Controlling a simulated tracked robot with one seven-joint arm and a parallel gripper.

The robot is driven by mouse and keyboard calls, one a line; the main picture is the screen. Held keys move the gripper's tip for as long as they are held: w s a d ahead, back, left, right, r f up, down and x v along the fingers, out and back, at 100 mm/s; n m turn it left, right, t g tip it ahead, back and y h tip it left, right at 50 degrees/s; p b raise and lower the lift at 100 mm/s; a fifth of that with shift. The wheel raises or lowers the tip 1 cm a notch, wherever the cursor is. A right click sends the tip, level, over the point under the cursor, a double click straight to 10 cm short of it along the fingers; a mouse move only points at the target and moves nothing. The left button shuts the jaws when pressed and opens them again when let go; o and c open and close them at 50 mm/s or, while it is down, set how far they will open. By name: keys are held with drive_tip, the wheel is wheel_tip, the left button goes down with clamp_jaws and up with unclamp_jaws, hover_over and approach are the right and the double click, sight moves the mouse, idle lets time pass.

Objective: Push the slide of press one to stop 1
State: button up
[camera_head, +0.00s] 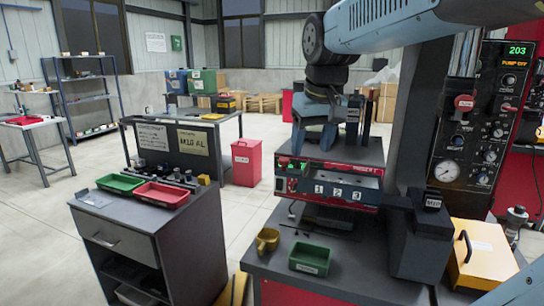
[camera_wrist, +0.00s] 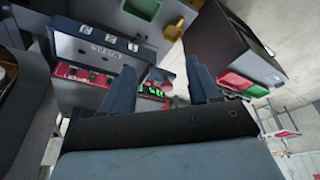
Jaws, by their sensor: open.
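Press one (camera_head: 372,170) is a red-fronted unit on the right bench, with white labels 1, 2 and 3 in a row on its dark front. The numbered strip (camera_wrist: 104,47) also shows in the wrist view, left of my fingers. I cannot clearly make out the slide or its position among the stops. My gripper (camera_head: 315,145) hangs just above the press, in front of its top part. In the wrist view my gripper (camera_wrist: 160,70) has its two fingers wide apart with nothing held between them. Red and green lit parts of the press (camera_wrist: 150,92) show between the fingers.
A green tray (camera_head: 310,258) and a yellow cup (camera_head: 267,240) stand on the bench before the press. A dark block labelled M10 (camera_head: 433,200) and a yellow box (camera_head: 480,250) stand right. A cabinet (camera_head: 118,228) with green and red trays stands left, across open floor.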

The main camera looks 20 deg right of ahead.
drive_tip(key=w+r+g, duration=0.1)
drive_tip(key=w+r, duration=0.2)
drive_tip(key=w, duration=0.5)
drive_tip(key=n+g, duration=0.1)
drive_tip(key=g, duration=0.1)
hover_over(283, 159)
wheel_tip(283, 159, down, 13)
drive_tip(key=shift+d+r, duration=0.1)
clamp_jaws()
idle(0.5)
